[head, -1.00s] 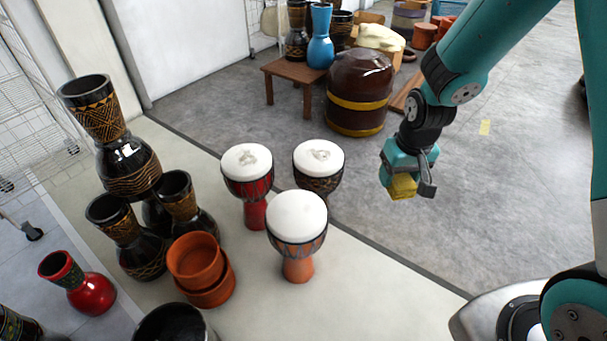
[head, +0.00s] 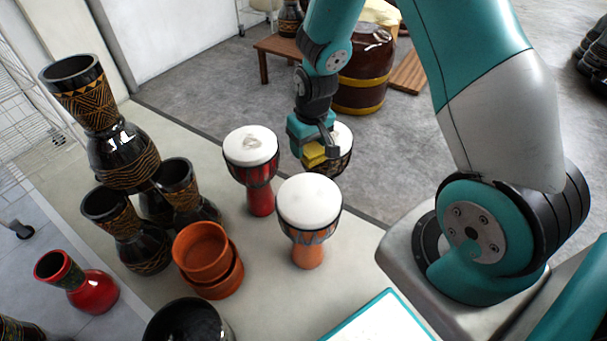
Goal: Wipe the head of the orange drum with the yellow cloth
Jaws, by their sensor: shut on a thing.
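The orange drum (head: 308,254) stands upright on the pale floor strip, with a clean-looking white head (head: 309,201). My gripper (head: 318,153) is shut on the yellow cloth (head: 313,155), a small folded block. In the picture the gripper and cloth are above and slightly right of the orange drum's head, apart from it. They overlap the black patterned drum (head: 340,158) behind and hide part of its head. The red drum (head: 258,172) stands to the left, with a greyish smudge on its white head.
Stacked terracotta bowls (head: 205,255) stand left of the orange drum. Black carved goblet drums (head: 121,155) and a red vase (head: 78,283) are farther left. A black bowl (head: 182,322) is at the front. A brown barrel (head: 362,75) and wooden table (head: 280,47) are behind.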

